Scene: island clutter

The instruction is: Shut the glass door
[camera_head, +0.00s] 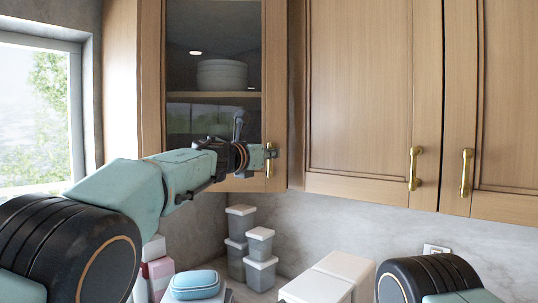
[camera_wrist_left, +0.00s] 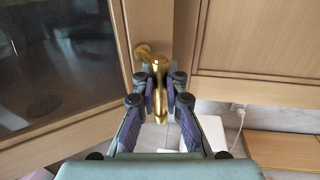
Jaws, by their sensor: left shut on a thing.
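The glass door (camera_head: 276,80) has a wooden frame around a dark pane and hangs on the upper cabinet at the left of the head view. Its gold handle (camera_head: 268,170) is at the lower right of its frame. My left gripper (camera_head: 270,152) is at this handle. In the left wrist view, the fingers of my left gripper (camera_wrist_left: 160,100) are closed around the gold handle (camera_wrist_left: 157,68). The door stands at an angle to the neighbouring cabinet front, and I cannot tell how wide its gap is. My right gripper is out of view.
A closed wooden cabinet door (camera_head: 360,80) is right of the glass door. White bowls (camera_head: 222,75) stand on a shelf behind the glass. Below, grey lidded containers (camera_head: 260,245), a blue box (camera_head: 195,284) and white boxes (camera_head: 318,288) crowd the counter. A window (camera_head: 35,115) is at left.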

